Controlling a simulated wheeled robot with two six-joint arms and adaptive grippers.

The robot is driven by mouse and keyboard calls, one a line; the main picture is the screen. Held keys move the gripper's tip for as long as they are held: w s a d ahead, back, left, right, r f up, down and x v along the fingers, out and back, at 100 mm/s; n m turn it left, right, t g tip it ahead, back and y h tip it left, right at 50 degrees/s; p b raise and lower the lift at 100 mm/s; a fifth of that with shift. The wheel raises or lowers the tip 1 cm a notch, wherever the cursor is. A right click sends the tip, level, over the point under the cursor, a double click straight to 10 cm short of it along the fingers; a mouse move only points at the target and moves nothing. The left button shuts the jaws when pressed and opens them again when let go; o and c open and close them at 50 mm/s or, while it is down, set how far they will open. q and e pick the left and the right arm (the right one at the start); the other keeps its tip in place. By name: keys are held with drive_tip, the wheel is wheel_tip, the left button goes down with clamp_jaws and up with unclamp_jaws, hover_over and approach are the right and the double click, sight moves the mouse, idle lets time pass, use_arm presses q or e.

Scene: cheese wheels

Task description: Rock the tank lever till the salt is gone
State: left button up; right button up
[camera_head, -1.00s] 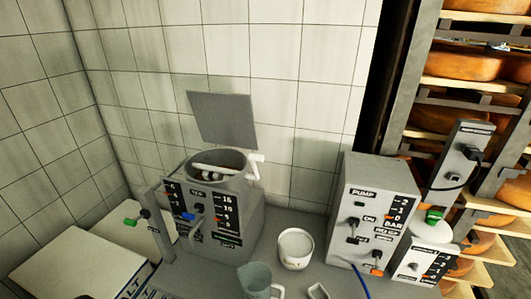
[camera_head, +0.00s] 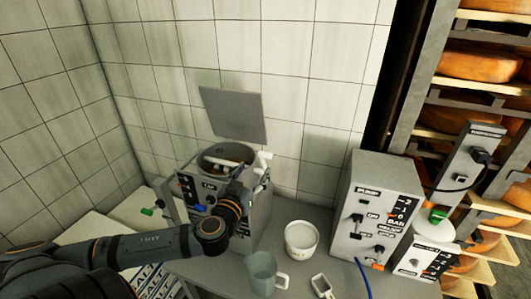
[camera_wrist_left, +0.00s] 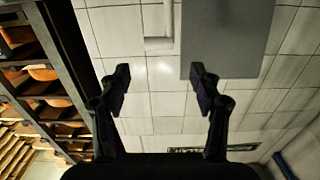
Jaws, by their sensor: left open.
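The grey tank (camera_head: 262,208) stands on the bench against the tiled wall, with its flat square lid (camera_head: 233,114) raised. Some pale and brownish shapes show inside its round mouth; I cannot tell whether salt is there. A white handle (camera_head: 265,156) sticks out at the right of the rim. My left gripper (camera_head: 241,188) is in front of the tank and covers much of its front panel, including the small lever there. In the left wrist view the left gripper (camera_wrist_left: 160,74) is open and empty, its fingers apart against tiles and the lid. My right gripper is out of view.
A white tub (camera_head: 301,238) with pale contents, a grey jug (camera_head: 261,271) and a small scoop (camera_head: 321,286) stand on the bench. A pump box (camera_head: 357,190) with switches is to the right, and cheese shelves are beyond it. White boxes lie at the left.

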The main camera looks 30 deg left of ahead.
sight(264, 154)
use_arm(q)
drive_tip(key=b+x, duration=0.3)
drive_tip(key=x, duration=0.5)
drive_tip(key=p+x, duration=0.1)
drive_tip(key=shift+w+r, duration=0.25)
drive_tip(key=shift+w, duration=0.1)
drive_tip(key=shift+w+f, duration=0.15)
drive_tip(key=shift+w, duration=0.3)
drive_tip(key=shift+s, duration=0.1)
drive_tip(key=c, duration=0.3)
drive_tip(key=shift+a, duration=0.1)
clamp_jaws()
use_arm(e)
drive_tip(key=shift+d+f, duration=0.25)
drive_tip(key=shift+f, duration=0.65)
